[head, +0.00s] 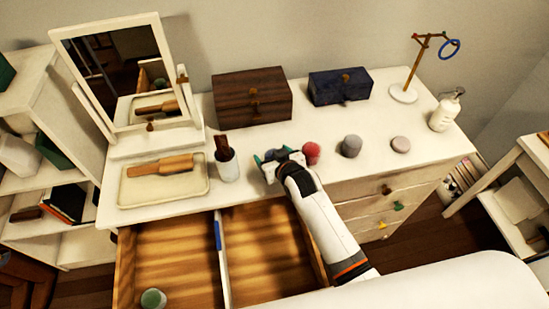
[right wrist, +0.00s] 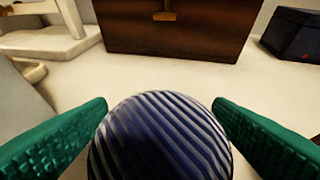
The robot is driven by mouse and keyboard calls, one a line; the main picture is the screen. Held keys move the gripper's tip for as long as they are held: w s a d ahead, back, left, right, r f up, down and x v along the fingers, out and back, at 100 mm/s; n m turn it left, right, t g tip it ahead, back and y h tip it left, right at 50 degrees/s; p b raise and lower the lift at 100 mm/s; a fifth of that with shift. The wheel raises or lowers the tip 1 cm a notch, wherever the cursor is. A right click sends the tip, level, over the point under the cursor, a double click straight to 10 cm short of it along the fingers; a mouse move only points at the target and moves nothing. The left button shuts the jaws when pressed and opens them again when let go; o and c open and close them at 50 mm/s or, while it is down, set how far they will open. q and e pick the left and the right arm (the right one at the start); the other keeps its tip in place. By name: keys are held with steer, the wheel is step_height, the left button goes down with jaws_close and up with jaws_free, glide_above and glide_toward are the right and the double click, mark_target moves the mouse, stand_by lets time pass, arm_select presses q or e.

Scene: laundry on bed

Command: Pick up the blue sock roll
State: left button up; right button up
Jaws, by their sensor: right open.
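The blue sock roll (right wrist: 160,140), dark blue with pale stripes, sits on the white dresser top, between the two teal fingers of my right gripper (right wrist: 160,125) in the right wrist view. The fingers stand open on either side of it, with a narrow gap visible at its upper sides. In the head view my right gripper (head: 272,156) is over the front part of the dresser top, and it mostly hides the blue roll there. My left gripper is not in view.
A red roll (head: 311,151) is close right of the gripper, then a grey roll (head: 351,146) and a pale one (head: 400,144). A wooden box (head: 252,96) is behind. The open drawer (head: 178,262) holds a green roll (head: 153,298).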

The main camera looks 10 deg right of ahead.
steer(key=shift+w+f, duration=0.15)
steer(key=shift+w, duration=0.15)
steer(key=shift+c, duration=0.3)
steer(key=c, duration=1)
